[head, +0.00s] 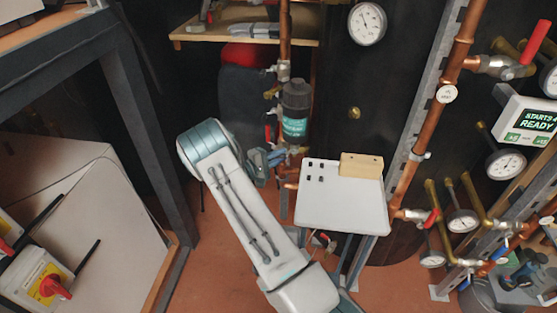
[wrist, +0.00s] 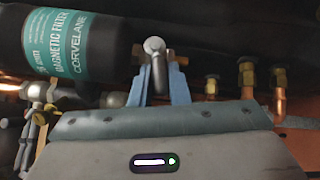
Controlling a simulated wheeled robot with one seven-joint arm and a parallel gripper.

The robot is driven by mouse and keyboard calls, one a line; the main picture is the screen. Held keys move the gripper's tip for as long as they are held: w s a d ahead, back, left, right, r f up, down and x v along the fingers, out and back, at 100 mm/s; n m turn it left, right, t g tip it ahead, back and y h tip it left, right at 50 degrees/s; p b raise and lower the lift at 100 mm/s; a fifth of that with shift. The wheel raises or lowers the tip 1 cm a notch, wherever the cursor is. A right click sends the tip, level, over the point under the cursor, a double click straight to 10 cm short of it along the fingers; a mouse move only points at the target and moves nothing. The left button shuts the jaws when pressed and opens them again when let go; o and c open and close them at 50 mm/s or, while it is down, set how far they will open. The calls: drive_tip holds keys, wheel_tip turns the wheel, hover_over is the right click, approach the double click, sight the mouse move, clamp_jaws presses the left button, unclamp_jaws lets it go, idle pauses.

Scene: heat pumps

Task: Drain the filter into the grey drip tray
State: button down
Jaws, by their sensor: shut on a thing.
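The magnetic filter (head: 295,112) is a dark canister with a teal label, mounted on the copper pipe in the head view. It also shows large at upper left in the wrist view (wrist: 80,45). My gripper (head: 277,156) is just below the filter, partly hidden by my arm. In the wrist view its blue fingers (wrist: 164,82) are shut on a grey metal handle (wrist: 155,52) with a brass fitting behind it. The handle looks like a small valve lever. I cannot make out the grey drip tray; my arm hides the floor below the filter.
A pale stand top (head: 340,212) with a wooden block (head: 361,165) and small black pieces stands close right of my gripper. A red-handled valve (head: 267,134) is beside the filter. Brass-nutted copper pipes (wrist: 278,85) are right of my fingers. Dark frame posts stand at left.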

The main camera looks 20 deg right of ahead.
drive_tip(key=shift+s+d+f+n+t+h+b, duration=0.4)
drive_tip(key=shift+d+f+n+t+h+b, duration=0.45)
drive_tip(key=shift+n+t, duration=1.8)
drive_tip(key=shift+s+d+f+n+t+h+b, duration=0.45)
drive_tip(key=shift+n+t+b, duration=1.05)
drive_tip(key=shift+n, duration=2)
drive_tip(key=shift+s+d+f+n+t+h+b, duration=0.35)
drive_tip(key=shift+f+n+t+b, duration=0.35)
drive_tip(key=shift+n+t, duration=2.1)
drive_tip(key=shift+d+f+n+g, duration=0.1)
drive_tip(key=shift+n+g, duration=0.15)
drive_tip(key=shift+n, duration=0.2)
drive_tip(key=c, duration=1.4)
unclamp_jaws()
drive_tip(key=v, duration=1.3)
drive_tip(key=shift+s+a+f, duration=0.15)
drive_tip(key=shift+a+f, duration=0.1)
drive_tip(key=shift+f, duration=0.05)
